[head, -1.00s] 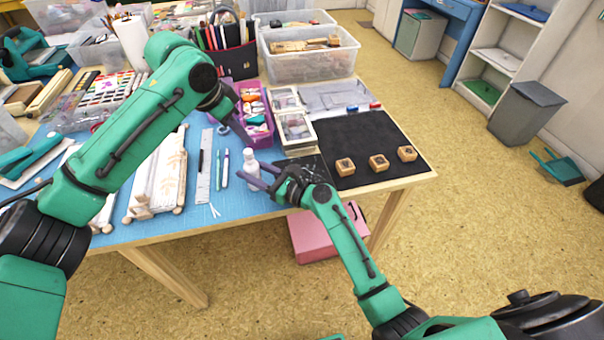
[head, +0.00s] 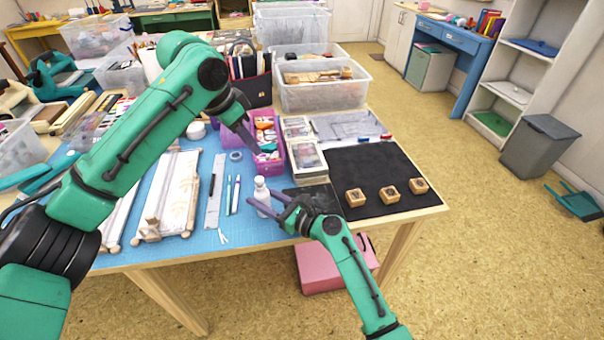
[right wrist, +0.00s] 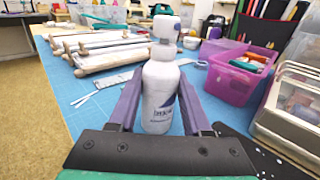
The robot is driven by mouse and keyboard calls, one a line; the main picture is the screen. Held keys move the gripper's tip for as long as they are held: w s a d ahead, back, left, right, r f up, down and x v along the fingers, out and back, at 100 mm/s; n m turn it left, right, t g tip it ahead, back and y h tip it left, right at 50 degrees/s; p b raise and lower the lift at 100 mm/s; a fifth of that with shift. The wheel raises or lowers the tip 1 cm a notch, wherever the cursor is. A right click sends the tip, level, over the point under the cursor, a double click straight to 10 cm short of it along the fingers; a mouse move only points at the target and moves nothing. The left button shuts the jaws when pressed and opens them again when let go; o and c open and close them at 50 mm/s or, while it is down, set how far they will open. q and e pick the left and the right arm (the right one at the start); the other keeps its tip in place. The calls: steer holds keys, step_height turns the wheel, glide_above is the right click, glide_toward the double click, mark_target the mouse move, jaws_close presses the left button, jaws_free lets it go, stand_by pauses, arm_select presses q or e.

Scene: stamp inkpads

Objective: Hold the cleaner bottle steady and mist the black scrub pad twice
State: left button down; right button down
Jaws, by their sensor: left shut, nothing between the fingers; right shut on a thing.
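The white cleaner bottle (head: 262,192) stands upright near the front edge of the blue-covered table. My right gripper (head: 265,206) is shut on it. In the right wrist view the bottle (right wrist: 159,98) sits between the two purple fingers, its white spray head above them. The black scrub pad seems to be the dark square (head: 318,191) just right of the bottle, partly hidden by my right gripper. My left gripper (head: 257,151) is shut and empty, in front of the purple bin and above and behind the bottle in the picture.
A purple bin (head: 270,166) with small items stands behind the bottle. Pens (head: 232,195) and a ruler (head: 215,192) lie left of it. A black mat (head: 378,165) with wooden stamps (head: 389,195) lies right. Clear cases (head: 308,160) stand between bin and mat.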

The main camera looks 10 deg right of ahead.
steer(key=shift+c, duration=1.3)
jaws_free()
steer(key=v, duration=1.2)
